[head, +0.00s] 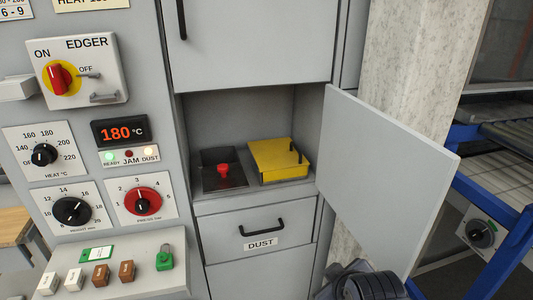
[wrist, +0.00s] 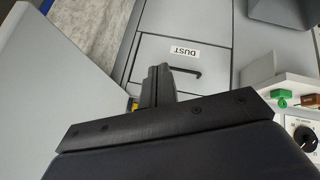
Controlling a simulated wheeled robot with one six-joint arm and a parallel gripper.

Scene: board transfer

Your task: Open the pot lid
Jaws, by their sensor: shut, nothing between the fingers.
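A yellow lid (head: 272,162) with a black bar handle (head: 295,153) lies flat in the open cabinet niche, on the right; it looks shut. A dark square recess (head: 222,178) with a red knob (head: 223,170) is to its left. In the wrist view only a small yellow bit (wrist: 132,103) shows beside my fingers; the rest is hidden. My gripper (wrist: 158,72) is shut and empty, its fingers in front of the grey cabinet face. In the head view only dark parts of my arm show at the bottom, below the niche and apart from the lid.
The cabinet door (head: 385,165) stands swung open to the right of the niche. A drawer marked DUST (head: 258,236) with a black handle is below. A control panel with dials (head: 72,210) is on the left. A blue-framed conveyor (head: 500,245) is at the right.

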